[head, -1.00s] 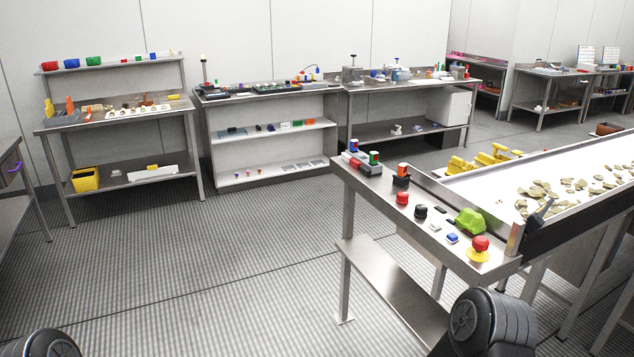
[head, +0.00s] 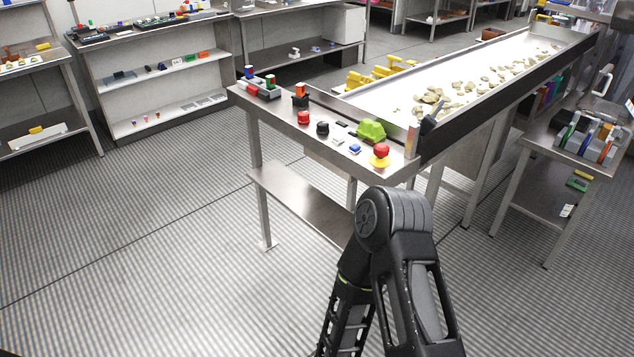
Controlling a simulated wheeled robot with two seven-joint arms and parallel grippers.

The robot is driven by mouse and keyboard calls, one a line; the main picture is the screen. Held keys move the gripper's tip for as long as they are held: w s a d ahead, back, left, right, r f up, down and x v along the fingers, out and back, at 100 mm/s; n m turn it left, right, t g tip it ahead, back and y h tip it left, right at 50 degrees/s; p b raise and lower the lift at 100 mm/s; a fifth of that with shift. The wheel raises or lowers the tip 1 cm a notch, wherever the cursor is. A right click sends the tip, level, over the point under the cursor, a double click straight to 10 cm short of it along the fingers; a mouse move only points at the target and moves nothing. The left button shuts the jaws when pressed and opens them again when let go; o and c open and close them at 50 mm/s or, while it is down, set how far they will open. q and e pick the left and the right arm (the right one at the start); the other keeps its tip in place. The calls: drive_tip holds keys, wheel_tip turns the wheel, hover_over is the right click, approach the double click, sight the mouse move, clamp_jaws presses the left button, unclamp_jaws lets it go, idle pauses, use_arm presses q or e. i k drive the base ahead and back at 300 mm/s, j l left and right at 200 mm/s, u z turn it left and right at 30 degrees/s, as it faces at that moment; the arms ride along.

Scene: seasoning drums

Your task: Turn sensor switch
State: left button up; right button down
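Several controls sit on a steel side table (head: 397,171) in the head view. They include a red button on a yellow base (head: 380,154), a black round knob (head: 322,128), a red button (head: 303,117), an orange-and-black device (head: 300,95), small white (head: 337,141) and blue (head: 354,149) pieces, and a lumpy green object (head: 371,130). I cannot tell which one is the sensor switch. A black arm of mine stands in front of the table, apart from the controls in the picture. Neither gripper's fingers show.
A conveyor (head: 470,85) with scattered beige pieces runs behind the controls. A lower steel table (head: 540,140) with colored items stands at right. Shelves (head: 160,70) line the back wall. The striped floor (head: 150,230) at left and front is clear.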

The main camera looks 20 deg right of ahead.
sight(303, 117)
drive_tip(key=i, duration=0.95)
drive_tip(key=z, duration=1.9)
